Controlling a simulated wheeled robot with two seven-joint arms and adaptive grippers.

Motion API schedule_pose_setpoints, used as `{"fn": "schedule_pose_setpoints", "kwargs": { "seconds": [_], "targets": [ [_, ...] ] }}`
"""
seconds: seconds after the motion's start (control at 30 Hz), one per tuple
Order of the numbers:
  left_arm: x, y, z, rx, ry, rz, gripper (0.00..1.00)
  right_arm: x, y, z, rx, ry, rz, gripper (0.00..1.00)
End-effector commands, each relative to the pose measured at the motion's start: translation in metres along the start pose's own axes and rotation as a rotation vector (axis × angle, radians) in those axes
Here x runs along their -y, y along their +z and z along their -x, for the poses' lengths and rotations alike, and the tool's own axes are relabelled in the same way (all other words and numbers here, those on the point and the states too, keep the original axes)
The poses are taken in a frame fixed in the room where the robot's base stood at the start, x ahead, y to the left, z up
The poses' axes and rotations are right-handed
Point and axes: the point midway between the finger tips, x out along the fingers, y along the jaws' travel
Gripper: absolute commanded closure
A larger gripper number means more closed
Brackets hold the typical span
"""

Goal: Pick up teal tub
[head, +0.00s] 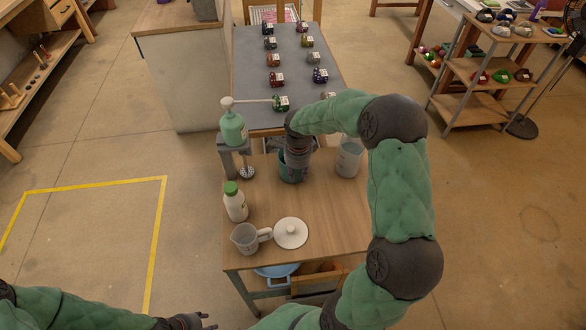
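The teal tub (284,174) stands on the wooden table near its back edge, partly covered by my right gripper. My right gripper (294,168) comes down from above onto the tub, and its fingertips are hidden behind the wrist and the tub wall. I cannot tell whether it grips the tub. My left gripper (208,321) is at the bottom edge of the view, away from the table, with its fingertips apart and nothing seen between them.
Near the tub are a clear measuring cup (348,158), a green pump bottle (233,127) on a grey stand, a green-capped white bottle (235,203), a grey jug (247,238) and a white lid (291,233). The table's (330,215) front right is clear.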

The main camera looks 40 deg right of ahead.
Motion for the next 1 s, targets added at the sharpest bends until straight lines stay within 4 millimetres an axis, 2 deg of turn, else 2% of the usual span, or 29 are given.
{"fn": "schedule_pose_setpoints", "kwargs": {
  "seconds": [0.03, 0.17, 0.43, 0.53, 1.0],
  "targets": [
    [0.002, 0.0, -0.007, 0.0, 0.0, 0.0, 0.6, 0.0, 0.001, -0.012, 0.0, 0.003, 0.001, 0.7],
    [0.004, -0.001, -0.011, 0.0, 0.0, 0.0, 0.6, 0.0, 0.001, -0.028, 0.0, 0.002, 0.001, 0.7],
    [0.004, -0.001, -0.011, 0.0, 0.0, 0.0, 0.6, 0.001, 0.001, -0.03, 0.0, 0.0, 0.001, 0.7],
    [0.004, -0.001, -0.011, 0.0, 0.0, 0.0, 0.6, 0.001, 0.001, -0.03, 0.0, 0.0, 0.001, 0.99],
    [0.004, -0.001, -0.01, 0.0, 0.0, 0.0, 0.6, 0.001, 0.001, -0.027, 0.001, -0.001, 0.001, 1.0]
  ]
}}
